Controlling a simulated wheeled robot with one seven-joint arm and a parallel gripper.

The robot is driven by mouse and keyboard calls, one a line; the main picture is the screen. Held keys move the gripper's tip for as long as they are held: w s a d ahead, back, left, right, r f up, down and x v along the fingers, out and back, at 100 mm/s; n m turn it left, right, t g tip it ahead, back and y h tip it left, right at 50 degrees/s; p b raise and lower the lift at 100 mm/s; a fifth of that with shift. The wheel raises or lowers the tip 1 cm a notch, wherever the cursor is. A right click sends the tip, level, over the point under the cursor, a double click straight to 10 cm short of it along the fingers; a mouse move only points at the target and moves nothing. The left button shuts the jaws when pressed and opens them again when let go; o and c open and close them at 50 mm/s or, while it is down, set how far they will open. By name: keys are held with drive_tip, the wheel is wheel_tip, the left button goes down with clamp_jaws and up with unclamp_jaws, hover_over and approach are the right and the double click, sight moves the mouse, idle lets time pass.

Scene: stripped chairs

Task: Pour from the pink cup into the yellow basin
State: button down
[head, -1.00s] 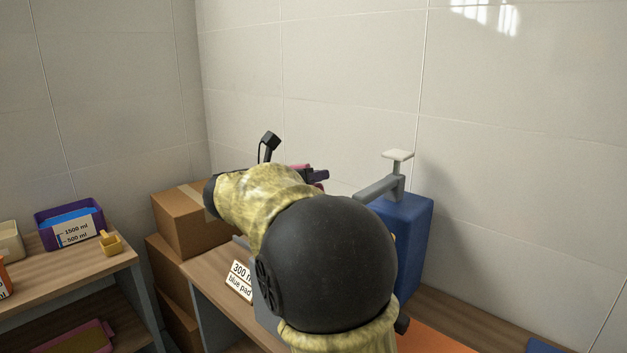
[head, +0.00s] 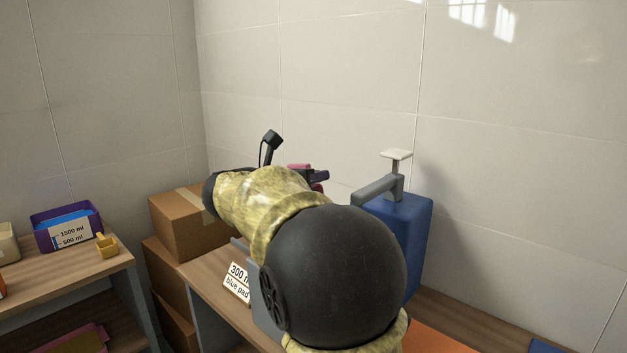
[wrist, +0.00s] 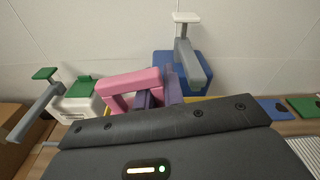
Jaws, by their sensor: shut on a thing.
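The pink cup (wrist: 128,84) shows in the wrist view just beyond my wrist housing, looking tilted. My gripper (wrist: 158,97) has its purple fingers shut on the cup. In the head view a small part of the pink cup (head: 299,167) shows above my forearm, next to my dark gripper (head: 318,177). A thin yellow edge, likely the yellow basin (wrist: 196,99), shows behind and below the fingers in the wrist view. The rest of it is hidden by my wrist, and my arm hides that area in the head view. The cup's contents and any stream cannot be seen.
A blue pump dispenser (head: 408,240) stands right of my arm, its grey spout reaching toward it. A white-and-green dispenser (wrist: 75,100) stands left of the cup. Cardboard boxes (head: 180,228), a "300" "blue pad" card (head: 237,282) and a purple container (head: 65,222) are at left.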

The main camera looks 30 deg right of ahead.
drive_tip(key=shift+s+f+b, duration=0.1)
drive_tip(key=shift+b, duration=0.3)
drive_tip(key=shift+w+r+p, duration=0.25)
drive_tip(key=shift+r+p, duration=0.15)
drive_tip(key=shift+p, duration=0.4)
drive_tip(key=shift+w+a+r+n+p, duration=0.15)
drive_tip(key=shift+w+n+p, duration=0.2)
drive_tip(key=shift+n+p, duration=0.35)
drive_tip(key=shift+w, duration=0.1)
drive_tip(key=shift+w+a+r+n+g+p, duration=0.2)
drive_tip(key=shift+w+n+g+p, duration=0.15)
drive_tip(key=shift+n+p, duration=0.6)
drive_tip(key=shift+w+a+n+p, duration=0.1)
drive_tip(key=shift+w+n+p, duration=0.45)
drive_tip(key=shift+p, duration=0.5)
drive_tip(key=shift+f, duration=0.1)
